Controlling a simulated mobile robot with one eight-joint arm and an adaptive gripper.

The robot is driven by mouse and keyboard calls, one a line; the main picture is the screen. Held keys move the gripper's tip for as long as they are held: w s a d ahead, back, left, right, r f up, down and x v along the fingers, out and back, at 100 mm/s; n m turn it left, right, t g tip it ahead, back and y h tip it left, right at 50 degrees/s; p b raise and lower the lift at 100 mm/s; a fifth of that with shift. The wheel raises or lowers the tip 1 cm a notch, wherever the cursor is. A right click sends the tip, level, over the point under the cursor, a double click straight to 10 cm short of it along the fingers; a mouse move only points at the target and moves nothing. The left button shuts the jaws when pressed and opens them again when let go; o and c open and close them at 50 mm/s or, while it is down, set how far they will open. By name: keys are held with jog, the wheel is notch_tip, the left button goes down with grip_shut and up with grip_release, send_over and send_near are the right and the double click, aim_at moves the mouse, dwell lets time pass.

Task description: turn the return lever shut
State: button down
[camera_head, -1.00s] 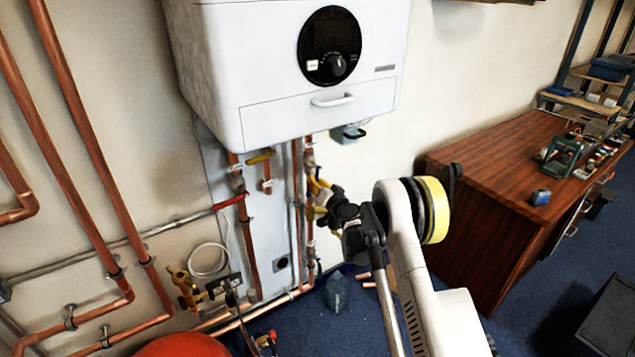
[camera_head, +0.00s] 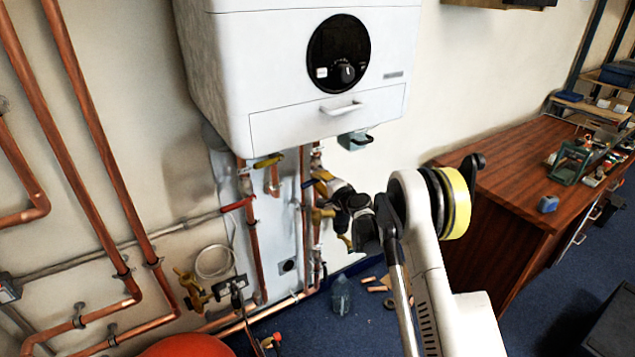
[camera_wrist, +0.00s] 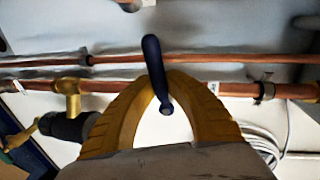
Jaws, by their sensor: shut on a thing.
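A dark blue lever (camera_wrist: 153,60) stands between the yellow fingers in the wrist view. I take it to be the return lever. My gripper (camera_wrist: 168,80) is shut on it, with one finger on each side. In the head view, my gripper (camera_head: 322,184) is at the right-hand copper pipe under the boiler, and the blue lever end (camera_head: 308,183) shows just left of the fingers. The valve body behind the lever is mostly hidden by the gripper.
The white boiler (camera_head: 290,75) hangs just above. A yellow lever (camera_head: 268,161) and a red lever (camera_head: 236,205) sit on pipes to the left. A brass valve (camera_wrist: 70,95) is close by in the wrist view. A wooden bench (camera_head: 500,225) stands right.

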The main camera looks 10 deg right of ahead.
jog(key=shift+r+m, duration=0.35)
jog(key=shift+m, duration=0.45)
jog(key=c, duration=1.4)
grip_release()
jog(key=shift+r, duration=0.1)
jog(key=v, duration=1.2)
jog(key=shift+d, duration=0.15)
